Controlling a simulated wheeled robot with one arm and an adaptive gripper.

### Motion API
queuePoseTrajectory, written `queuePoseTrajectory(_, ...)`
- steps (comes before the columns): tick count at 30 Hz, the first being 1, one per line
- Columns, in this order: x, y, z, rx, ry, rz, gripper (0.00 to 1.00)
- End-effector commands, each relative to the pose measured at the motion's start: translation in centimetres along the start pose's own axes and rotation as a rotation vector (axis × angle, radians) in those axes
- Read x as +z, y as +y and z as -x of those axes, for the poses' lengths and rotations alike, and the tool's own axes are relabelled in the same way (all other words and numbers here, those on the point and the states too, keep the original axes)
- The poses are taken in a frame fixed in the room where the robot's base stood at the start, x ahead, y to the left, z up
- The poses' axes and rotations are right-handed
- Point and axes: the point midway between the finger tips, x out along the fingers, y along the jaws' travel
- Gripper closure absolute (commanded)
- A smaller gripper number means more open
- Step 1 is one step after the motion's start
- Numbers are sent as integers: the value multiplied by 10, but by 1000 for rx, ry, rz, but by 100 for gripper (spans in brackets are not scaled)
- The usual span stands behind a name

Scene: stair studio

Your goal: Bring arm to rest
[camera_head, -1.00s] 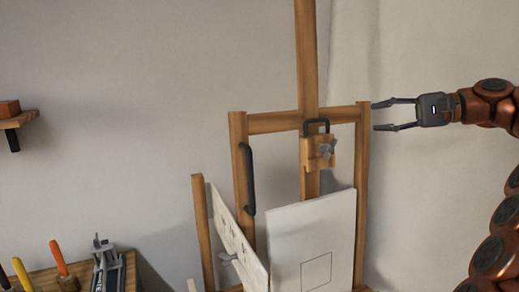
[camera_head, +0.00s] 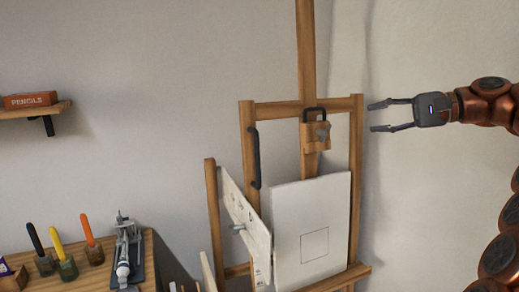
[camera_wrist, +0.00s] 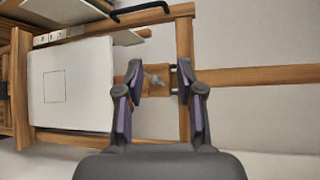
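My gripper (camera_head: 380,117) is open and empty, at the right in the head view. Its two fingers point left toward the wooden easel (camera_head: 358,140) and appear apart from it. In the wrist view the open fingers (camera_wrist: 160,82) spread at the middle, with the easel behind them. My arm reaches in from the right edge of the head view.
A white canvas (camera_head: 325,205) with a drawn square stands on the easel. A black handle (camera_head: 254,158) is on its left post. Brushes in pots (camera_head: 64,255) stand on a wooden table at lower left. A pencil box (camera_head: 30,99) sits on a wall shelf (camera_head: 50,110).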

Motion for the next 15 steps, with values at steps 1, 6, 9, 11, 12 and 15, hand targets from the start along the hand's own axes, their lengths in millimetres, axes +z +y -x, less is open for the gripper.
queuePoseTrajectory(1,4,1,-6,8,-6,-3,63)
queuePoseTrajectory(6,13,6,-26,40,-16,-12,63)
queuePoseTrajectory(9,22,13,-42,70,-26,-17,63)
queuePoseTrajectory(11,30,18,-52,96,-32,-17,63)
queuePoseTrajectory(12,36,24,-61,118,-38,-21,63)
queuePoseTrajectory(15,54,41,-85,180,-48,-20,63)
